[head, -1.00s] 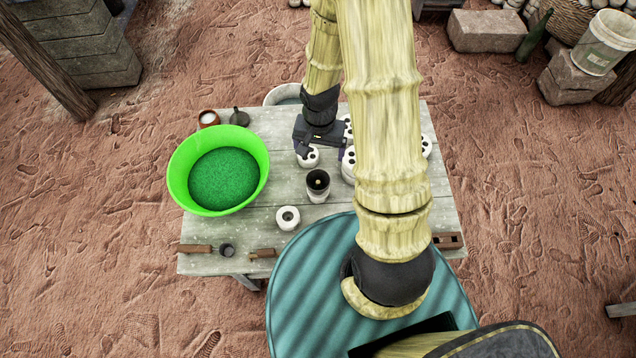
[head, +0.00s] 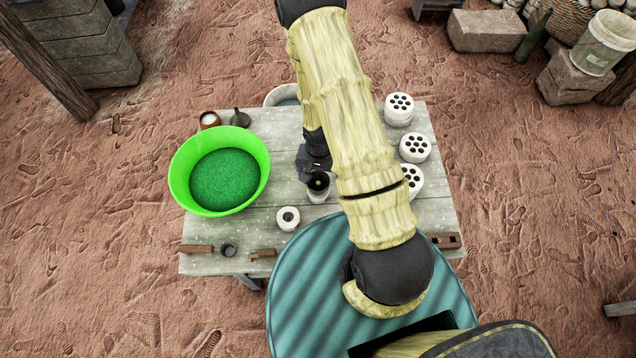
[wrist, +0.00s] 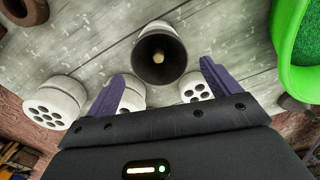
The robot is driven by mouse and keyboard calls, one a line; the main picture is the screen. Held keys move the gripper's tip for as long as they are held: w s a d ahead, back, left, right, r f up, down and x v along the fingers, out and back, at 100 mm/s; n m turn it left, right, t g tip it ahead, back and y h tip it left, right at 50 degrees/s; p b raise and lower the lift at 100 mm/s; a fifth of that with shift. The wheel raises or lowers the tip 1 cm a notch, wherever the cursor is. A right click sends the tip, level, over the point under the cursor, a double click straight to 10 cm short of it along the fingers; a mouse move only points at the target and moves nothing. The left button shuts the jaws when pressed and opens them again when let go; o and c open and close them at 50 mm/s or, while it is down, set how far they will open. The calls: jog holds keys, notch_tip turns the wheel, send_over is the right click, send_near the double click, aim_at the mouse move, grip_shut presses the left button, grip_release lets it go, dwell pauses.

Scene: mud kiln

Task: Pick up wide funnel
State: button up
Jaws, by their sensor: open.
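A black funnel-like cone (head: 318,181) sits in the top of a white cylinder (head: 319,195) near the middle of the table. In the wrist view its dark round mouth (wrist: 160,58) faces the camera, with a light tan spot inside. My gripper (wrist: 162,70) is open and empty, its two purple fingers on either side of the line to the cone, with the cone just beyond the tips. In the head view my gripper (head: 312,166) is right behind the cone, partly hidden by my arm. A second dark funnel-shaped piece (head: 240,118) stands at the table's back left.
A green basin (head: 257,183) of green grains stands left on the table (head: 250,222). A white ring (head: 288,217) and wooden-handled tools (head: 197,248) lie in front.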

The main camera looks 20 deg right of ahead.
aim_at(318, 181)
jog(key=shift+f, duration=0.1)
jog(key=shift+s+a+f+p, duration=0.15)
jog(key=shift+f+p, duration=0.2)
jog(key=shift+f, duration=0.25)
jog(key=shift+s+a+f+p, duration=0.1)
jog(key=shift+f+p, duration=0.2)
jog(key=shift+f, duration=1.65)
jog(key=c, duration=0.8)
